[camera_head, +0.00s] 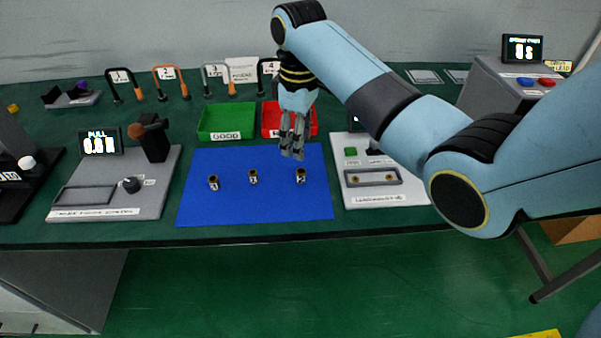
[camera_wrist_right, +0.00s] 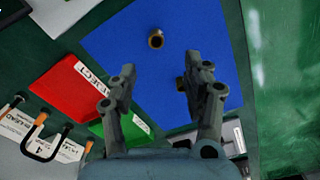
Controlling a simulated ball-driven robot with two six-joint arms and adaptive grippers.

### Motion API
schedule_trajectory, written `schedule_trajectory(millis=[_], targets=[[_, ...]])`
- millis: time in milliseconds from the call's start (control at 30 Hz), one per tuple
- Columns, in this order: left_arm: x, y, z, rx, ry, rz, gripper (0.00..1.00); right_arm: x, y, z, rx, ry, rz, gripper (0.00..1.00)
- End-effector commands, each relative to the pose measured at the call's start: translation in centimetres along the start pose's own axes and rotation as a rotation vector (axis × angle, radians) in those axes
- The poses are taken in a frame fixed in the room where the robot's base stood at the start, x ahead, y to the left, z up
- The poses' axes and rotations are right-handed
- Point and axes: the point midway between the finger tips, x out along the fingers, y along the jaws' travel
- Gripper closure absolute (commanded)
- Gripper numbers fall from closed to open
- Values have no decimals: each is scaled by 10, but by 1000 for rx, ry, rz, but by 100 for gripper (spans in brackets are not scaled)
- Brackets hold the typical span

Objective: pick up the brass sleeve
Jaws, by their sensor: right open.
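Three small brass sleeves stand apart on the blue mat (camera_head: 255,205): a left sleeve (camera_head: 213,183), a middle sleeve (camera_head: 253,177) and a right sleeve (camera_head: 300,176). Each has a white label. My right gripper (camera_head: 292,156) is open and empty, pointing down above the mat's back right part, just behind the right sleeve in the picture. In the wrist view, one sleeve (camera_wrist_right: 155,39) lies beyond the fingertips (camera_wrist_right: 160,62), between their lines. Another sleeve (camera_wrist_right: 180,83) is partly hidden by the right-hand finger. My left gripper is out of view.
A green GOOD tray (camera_head: 226,121) and a red tray (camera_head: 289,119) stand behind the mat; my right gripper partly covers the red one. A pull tester (camera_head: 115,185) stands left of the mat, and a grey fixture panel (camera_head: 384,190) stands right. The mat's front is clear.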

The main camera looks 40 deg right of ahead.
Motion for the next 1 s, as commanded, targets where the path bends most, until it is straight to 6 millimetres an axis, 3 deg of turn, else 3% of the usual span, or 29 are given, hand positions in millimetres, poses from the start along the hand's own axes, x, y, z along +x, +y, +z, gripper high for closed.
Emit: schedule_trajectory(millis=[733, 1000], targets=[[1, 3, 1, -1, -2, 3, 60, 96, 6, 0, -8, -5, -7, 50], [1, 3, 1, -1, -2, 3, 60, 104, 6, 0, -8, -3, -5, 50]])
